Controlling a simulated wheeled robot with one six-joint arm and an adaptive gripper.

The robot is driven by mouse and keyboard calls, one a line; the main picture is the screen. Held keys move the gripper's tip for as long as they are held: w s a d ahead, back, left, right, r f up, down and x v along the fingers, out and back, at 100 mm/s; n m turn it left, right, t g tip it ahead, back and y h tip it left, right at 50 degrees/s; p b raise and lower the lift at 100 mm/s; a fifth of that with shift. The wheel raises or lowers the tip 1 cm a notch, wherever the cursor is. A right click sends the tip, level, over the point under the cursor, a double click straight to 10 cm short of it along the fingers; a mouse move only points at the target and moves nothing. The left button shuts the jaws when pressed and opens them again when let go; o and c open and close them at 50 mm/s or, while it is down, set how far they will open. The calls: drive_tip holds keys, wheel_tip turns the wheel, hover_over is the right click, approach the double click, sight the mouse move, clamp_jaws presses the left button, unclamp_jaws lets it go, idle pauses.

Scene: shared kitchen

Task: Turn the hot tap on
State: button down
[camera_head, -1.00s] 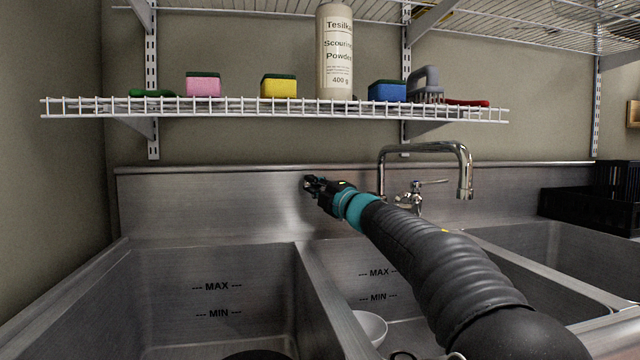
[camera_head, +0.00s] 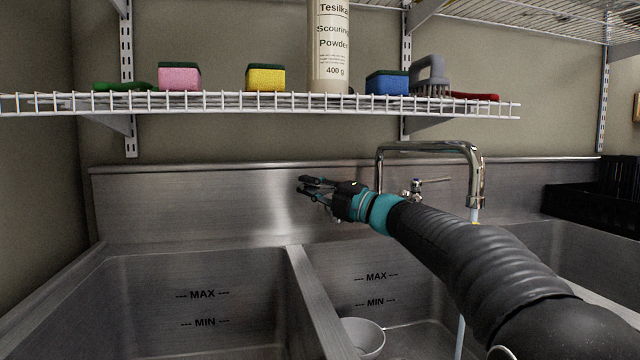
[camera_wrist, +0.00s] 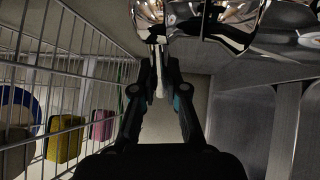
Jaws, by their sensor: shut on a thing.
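The chrome tap (camera_head: 430,147) stands at the back of the sink, and its base and lower parts are partly hidden by my arm. A thin stream of water (camera_head: 461,338) runs from its spout. The right-hand lever (camera_head: 436,181) points right. My gripper (camera_head: 303,184) is in front of the steel splashback, left of the tap. In the wrist view, a chrome lever (camera_wrist: 158,86) comes down from the tap body (camera_wrist: 215,22) between the fingers of my gripper (camera_wrist: 157,52), which is shut on it. The head view hides this lever, and no hot marking can be read.
A wire shelf (camera_head: 220,103) with sponges and a scouring powder bottle (camera_head: 328,50) hangs above. The left basin (camera_head: 200,270) looks empty. A white bowl (camera_head: 362,337) sits in the middle basin. A black crate (camera_head: 590,212) stands at the right.

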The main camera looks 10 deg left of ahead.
drive_tip(key=c, duration=1.2)
unclamp_jaws()
drive_tip(key=shift+d, duration=0.1)
drive_tip(key=v, duration=1.2)
drive_tip(key=shift+f, duration=0.1)
